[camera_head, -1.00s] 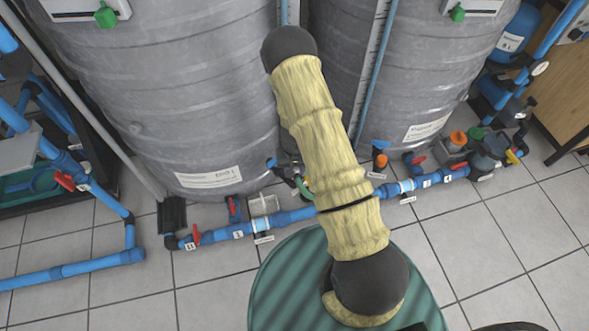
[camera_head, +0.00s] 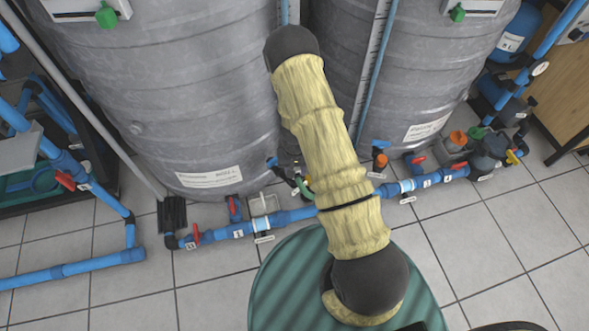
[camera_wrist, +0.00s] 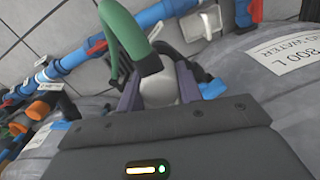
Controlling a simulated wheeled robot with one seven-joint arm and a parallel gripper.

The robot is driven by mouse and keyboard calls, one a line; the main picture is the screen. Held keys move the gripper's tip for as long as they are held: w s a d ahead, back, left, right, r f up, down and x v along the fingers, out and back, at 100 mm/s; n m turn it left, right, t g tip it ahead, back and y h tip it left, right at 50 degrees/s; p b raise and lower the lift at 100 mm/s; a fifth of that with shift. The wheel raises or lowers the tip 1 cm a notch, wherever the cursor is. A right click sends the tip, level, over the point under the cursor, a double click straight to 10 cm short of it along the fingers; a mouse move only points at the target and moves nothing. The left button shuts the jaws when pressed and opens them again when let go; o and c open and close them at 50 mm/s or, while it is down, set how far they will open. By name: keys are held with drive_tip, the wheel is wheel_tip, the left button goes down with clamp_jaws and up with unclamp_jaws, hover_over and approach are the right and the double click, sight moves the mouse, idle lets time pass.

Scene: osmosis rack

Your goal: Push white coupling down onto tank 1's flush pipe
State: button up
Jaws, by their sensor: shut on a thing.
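In the wrist view the white coupling (camera_wrist: 157,88) sits between the dark fingers of my gripper (camera_wrist: 159,90), which is shut on it. A curved green hose (camera_wrist: 122,25) runs up from just beyond the coupling. The hose also shows in the head view (camera_head: 302,186), beside my arm at the foot of the tanks. Two large grey tanks stand there, one at left (camera_head: 180,110) and one at right (camera_head: 430,85); I cannot tell which is tank 1. The flush pipe cannot be made out, and whether the coupling touches it is hidden.
A blue pipe line (camera_head: 280,220) with red-handled valves (camera_head: 196,234) runs along the floor before the tanks. A green ribbed lid (camera_head: 285,285) is below my arm. An orange-capped fitting (camera_head: 380,160) stands right of my arm.

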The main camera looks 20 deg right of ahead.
drive_tip(key=shift+f, duration=0.4)
idle(0.8)
drive_tip(key=o, duration=1)
wheel_tip(320, 180, up, 18)
drive_tip(key=p, duration=0.6)
drive_tip(key=shift+f, duration=0.25)
drive_tip(key=shift+r, duration=0.1)
drive_tip(key=s+r+n+t, duration=0.1)
drive_tip(key=s+r, duration=0.6)
drive_tip(key=r, duration=0.4)
drive_tip(key=s+r+n+t, duration=0.1)
drive_tip(key=s+r+t, duration=0.1)
drive_tip(key=s+r, duration=0.7)
drive_tip(key=r+p, duration=1.1)
drive_tip(key=w+r+p, duration=0.1)
drive_tip(key=r+p, duration=1)
drive_tip(key=r, duration=0.1)
drive_tip(key=r+p, duration=1.1)
drive_tip(key=shift+w+a+r, duration=0.15)
drive_tip(key=shift+w+r, duration=0.15)
drive_tip(key=shift+r, duration=0.05)
